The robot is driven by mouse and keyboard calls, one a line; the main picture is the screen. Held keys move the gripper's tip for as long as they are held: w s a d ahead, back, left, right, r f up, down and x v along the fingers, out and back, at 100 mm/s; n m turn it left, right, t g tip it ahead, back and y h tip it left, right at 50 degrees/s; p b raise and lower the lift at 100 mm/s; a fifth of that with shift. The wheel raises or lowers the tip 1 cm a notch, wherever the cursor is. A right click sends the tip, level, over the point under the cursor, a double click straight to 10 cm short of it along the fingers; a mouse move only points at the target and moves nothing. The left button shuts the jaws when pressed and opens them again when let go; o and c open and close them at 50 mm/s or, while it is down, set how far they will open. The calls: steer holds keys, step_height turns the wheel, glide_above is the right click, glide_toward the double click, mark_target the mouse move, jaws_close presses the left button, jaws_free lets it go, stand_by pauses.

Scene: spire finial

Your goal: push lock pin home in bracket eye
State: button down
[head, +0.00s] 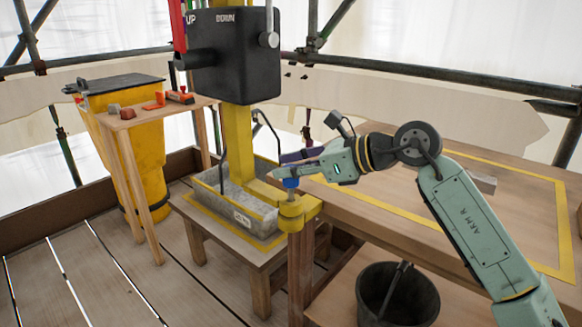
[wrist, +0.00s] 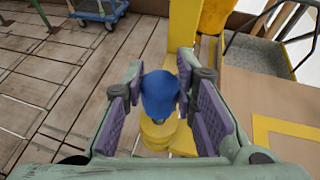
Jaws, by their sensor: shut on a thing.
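The lock pin has a rounded blue head (head: 291,183), which also shows in the wrist view (wrist: 160,94). A short grey length of its shank (head: 290,196) shows below the head, above the yellow bracket eye (head: 299,208). The bracket end also shows below the blue head in the wrist view (wrist: 156,134). The pin looks upright; how deep it sits in the eye is hidden. My gripper (head: 290,170) is shut on the pin's blue head, with its purple-padded fingers either side (wrist: 160,80).
A yellow post (head: 238,150) carries a black UP/DOWN box (head: 235,55) behind the bracket. A grey trough (head: 215,203) stands left of the bracket.

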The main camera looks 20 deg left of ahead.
mark_target(298, 183)
steer(key=shift+f+b, duration=1.6)
steer(key=shift+f, duration=0.25)
steer(key=c, duration=1.2)
jaws_free()
steer(key=shift+d, duration=0.1)
steer(key=v, duration=1.2)
steer(key=shift+r, duration=0.1)
